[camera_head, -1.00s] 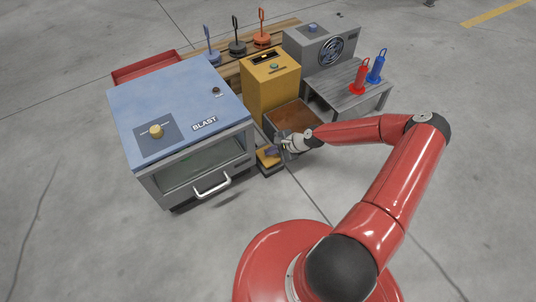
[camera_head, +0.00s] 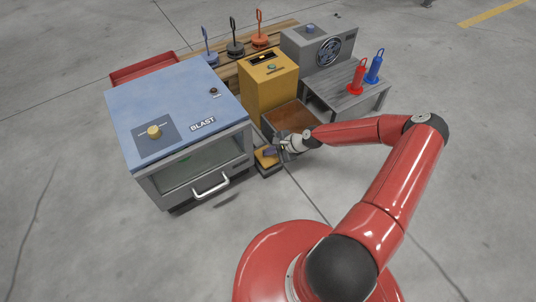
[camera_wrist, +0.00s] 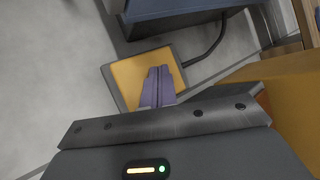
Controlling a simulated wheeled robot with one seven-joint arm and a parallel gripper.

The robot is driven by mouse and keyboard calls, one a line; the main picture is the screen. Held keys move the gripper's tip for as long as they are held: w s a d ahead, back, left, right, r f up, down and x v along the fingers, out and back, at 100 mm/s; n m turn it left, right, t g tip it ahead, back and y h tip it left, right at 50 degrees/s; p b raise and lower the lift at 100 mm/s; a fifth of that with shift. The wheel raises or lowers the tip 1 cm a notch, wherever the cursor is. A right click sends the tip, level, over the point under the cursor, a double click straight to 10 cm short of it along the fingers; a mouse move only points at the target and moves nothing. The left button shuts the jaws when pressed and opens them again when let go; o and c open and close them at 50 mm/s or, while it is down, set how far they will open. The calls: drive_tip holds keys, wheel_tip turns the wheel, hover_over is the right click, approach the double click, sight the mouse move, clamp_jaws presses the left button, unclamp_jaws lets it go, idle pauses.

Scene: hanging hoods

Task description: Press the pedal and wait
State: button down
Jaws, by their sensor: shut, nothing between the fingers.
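The pedal (camera_head: 267,157) is a yellow plate in a dark frame on the floor, between the blue BLAST cabinet and the yellow box. It also shows in the wrist view (camera_wrist: 133,75), with a dark cable running from its far right corner. My gripper (camera_head: 277,153) is shut and empty, pointing down at the pedal. In the wrist view its purple fingertips (camera_wrist: 160,75) lie over the right part of the yellow plate. I cannot tell whether they touch it or whether the plate is pushed down.
The blue BLAST cabinet (camera_head: 175,90) with a handle and yellow knob stands left of the pedal. The yellow box (camera_head: 268,85) and an open brown-floored bin (camera_head: 290,117) stand behind and right. A grey table (camera_head: 345,88) holds red and blue hooked pieces. The front floor is clear.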

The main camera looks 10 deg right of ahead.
drive_tip(key=shift+d+f, duration=0.25)
drive_tip(key=shift+f, duration=0.2)
drive_tip(key=shift+d+f, duration=0.2)
drive_tip(key=shift+f, duration=0.25)
drive_tip(key=shift+a+r+p, duration=0.5)
drive_tip(key=shift+a+p, duration=0.05)
drive_tip(key=shift+a, duration=0.05)
wheel_tip(320, 180, up, 6)
drive_tip(key=p, duration=0.4)
drive_tip(key=shift+d+f, duration=0.1)
drive_tip(key=shift+f, duration=0.15)
